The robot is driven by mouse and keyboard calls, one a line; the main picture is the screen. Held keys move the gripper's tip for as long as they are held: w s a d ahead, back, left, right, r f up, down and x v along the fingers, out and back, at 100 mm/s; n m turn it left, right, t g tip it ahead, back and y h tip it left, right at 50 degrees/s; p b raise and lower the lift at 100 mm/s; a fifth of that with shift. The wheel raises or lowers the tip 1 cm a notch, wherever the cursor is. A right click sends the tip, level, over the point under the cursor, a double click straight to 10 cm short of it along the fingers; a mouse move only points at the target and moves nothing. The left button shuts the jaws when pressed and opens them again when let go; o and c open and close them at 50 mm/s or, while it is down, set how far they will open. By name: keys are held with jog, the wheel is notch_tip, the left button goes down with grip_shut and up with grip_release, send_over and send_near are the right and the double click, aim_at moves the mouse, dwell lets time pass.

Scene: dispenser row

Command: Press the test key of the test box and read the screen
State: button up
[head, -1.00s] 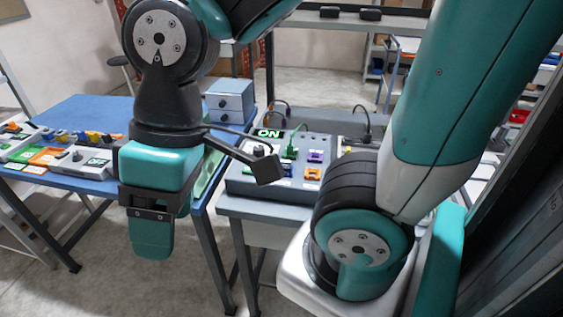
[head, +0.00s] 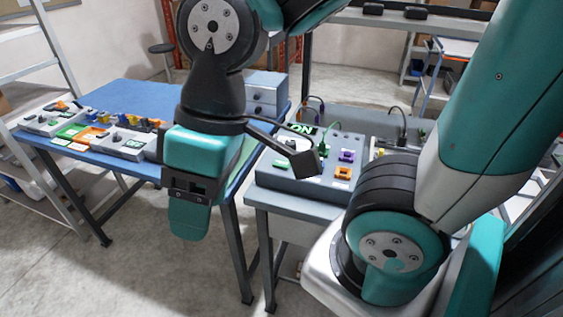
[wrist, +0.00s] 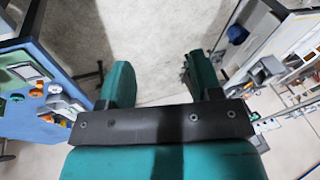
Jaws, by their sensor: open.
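The box's top carries a green key (head: 283,164) and purple (head: 347,156) and orange (head: 343,173) parts. I cannot tell which is the test key. My gripper (head: 188,215) points down, left of and nearer than the box. In the wrist view my gripper (wrist: 160,82) is open and empty, with floor between its fingers.
A blue table (head: 122,108) at left holds several small devices (head: 125,146). A grey drawer unit (head: 265,92) stands behind. The grey bench (head: 290,205) carries the box and cables. Floor (head: 150,255) is clear below my gripper.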

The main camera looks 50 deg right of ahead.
grip_shut()
dwell(1.5)
